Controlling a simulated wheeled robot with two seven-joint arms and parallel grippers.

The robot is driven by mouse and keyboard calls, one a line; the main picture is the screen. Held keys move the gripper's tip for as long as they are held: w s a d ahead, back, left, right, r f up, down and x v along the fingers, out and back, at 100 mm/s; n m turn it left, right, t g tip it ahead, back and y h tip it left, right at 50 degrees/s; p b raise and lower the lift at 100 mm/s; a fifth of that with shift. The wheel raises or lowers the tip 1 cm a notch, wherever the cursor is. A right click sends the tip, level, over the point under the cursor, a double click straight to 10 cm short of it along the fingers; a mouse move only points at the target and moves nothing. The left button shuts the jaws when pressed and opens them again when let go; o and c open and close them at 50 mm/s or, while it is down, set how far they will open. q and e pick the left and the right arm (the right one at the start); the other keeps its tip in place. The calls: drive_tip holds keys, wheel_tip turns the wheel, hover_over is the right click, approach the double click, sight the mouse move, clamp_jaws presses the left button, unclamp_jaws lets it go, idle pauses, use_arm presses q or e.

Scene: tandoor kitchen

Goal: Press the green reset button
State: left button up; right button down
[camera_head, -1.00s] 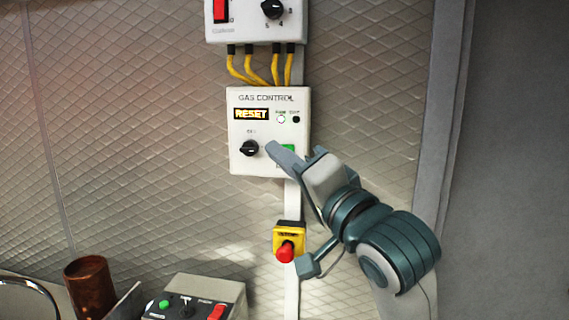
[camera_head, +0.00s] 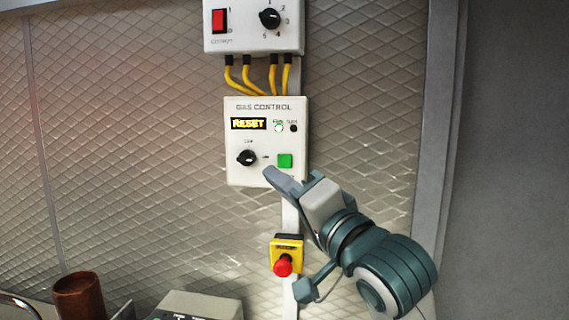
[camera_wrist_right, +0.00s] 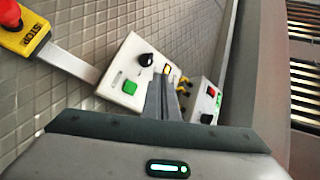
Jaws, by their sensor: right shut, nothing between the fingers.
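The box's display (camera_head: 248,124) reads RESET. My right gripper (camera_head: 269,174) is shut and empty. In the head view its fingertips appear just below and left of the button, over the box's lower edge. In the right wrist view the fingers (camera_wrist_right: 165,78) appear beside the button, not covering it. I cannot tell their distance from the box. My left gripper is out of view.
A black knob (camera_head: 247,158) sits left of the button. A yellow box with a red stop button (camera_head: 283,266) is below. Another switch box (camera_head: 243,40) is above, joined by yellow cables. A brown cup (camera_head: 79,298) stands lower left.

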sight(285, 161)
drive_tip(key=shift+w+d+b, duration=0.2)
drive_tip(key=shift+w+d, duration=0.05)
drive_tip(key=shift+w, duration=1.1)
drive_tip(key=shift+w+d+b, duration=0.15)
drive_tip(key=shift+w+d, duration=0.15)
drive_tip(key=shift+w, duration=1)
drive_tip(key=shift+w+d+b, duration=0.2)
drive_tip(key=shift+w+d, duration=0.05)
drive_tip(key=shift+w, duration=1.1)
drive_tip(key=shift+w+d+p, duration=0.2)
drive_tip(key=shift+w+p, duration=0.35)
drive_tip(key=shift+w, duration=0.3)
drive_tip(key=shift+s, duration=0.15)
drive_tip(key=shift+s+a+p, duration=0.15)
drive_tip(key=shift+s+p, duration=0.2)
drive_tip(key=shift+s, duration=0.3)
